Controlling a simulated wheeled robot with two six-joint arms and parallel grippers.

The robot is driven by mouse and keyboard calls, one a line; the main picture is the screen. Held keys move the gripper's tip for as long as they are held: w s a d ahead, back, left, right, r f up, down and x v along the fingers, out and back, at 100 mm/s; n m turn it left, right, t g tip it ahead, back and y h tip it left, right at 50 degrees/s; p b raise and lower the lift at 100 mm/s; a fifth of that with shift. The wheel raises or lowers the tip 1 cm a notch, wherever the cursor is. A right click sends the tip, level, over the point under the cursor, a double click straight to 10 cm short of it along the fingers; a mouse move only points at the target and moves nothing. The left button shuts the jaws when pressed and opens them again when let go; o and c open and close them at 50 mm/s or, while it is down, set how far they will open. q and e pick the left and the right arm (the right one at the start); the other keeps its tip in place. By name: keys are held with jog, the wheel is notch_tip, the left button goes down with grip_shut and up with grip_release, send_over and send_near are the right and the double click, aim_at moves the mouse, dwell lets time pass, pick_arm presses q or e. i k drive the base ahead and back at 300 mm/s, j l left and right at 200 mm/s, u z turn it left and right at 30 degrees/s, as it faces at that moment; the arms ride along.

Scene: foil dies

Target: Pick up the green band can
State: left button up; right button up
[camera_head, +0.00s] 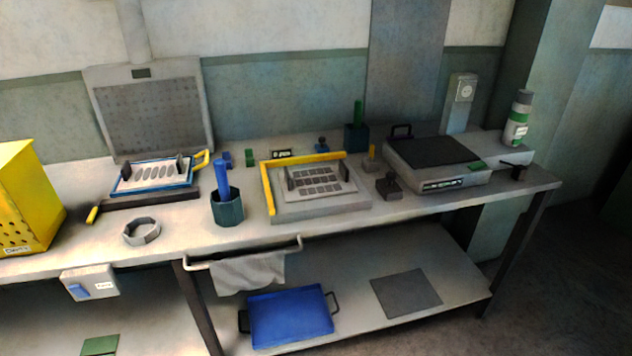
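The can with a green band (516,121) stands upright at the far right of the workbench. It has a grey cap, a whitish body and a green band with a white label. It appears to stand on a light ledge or block (513,155) beside the grey machine. Neither of my grippers is in view.
The grey machine with a dark top (433,150) stands left of the can. A small dark clamp (518,171) sits in front of it. A green pillar rises close behind. A framed plate (318,210), a teal cup (228,209) and a yellow box (28,195) stand further left.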

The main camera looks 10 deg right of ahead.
aim_at(515, 126)
jog(key=z, duration=1.55)
jog(key=i+l+u, duration=0.15)
jog(key=u, duration=0.6)
jog(key=i+l+u, duration=0.15)
jog(key=l, duration=0.25)
jog(key=i+l+u, duration=0.15)
jog(key=l, duration=0.2)
jog(key=i+l+u, duration=0.15)
jog(key=l, duration=0.3)
jog(key=i+l+u, duration=0.15)
jog(key=l, duration=0.3)
jog(key=i+l+u, duration=0.15)
jog(key=l, duration=0.25)
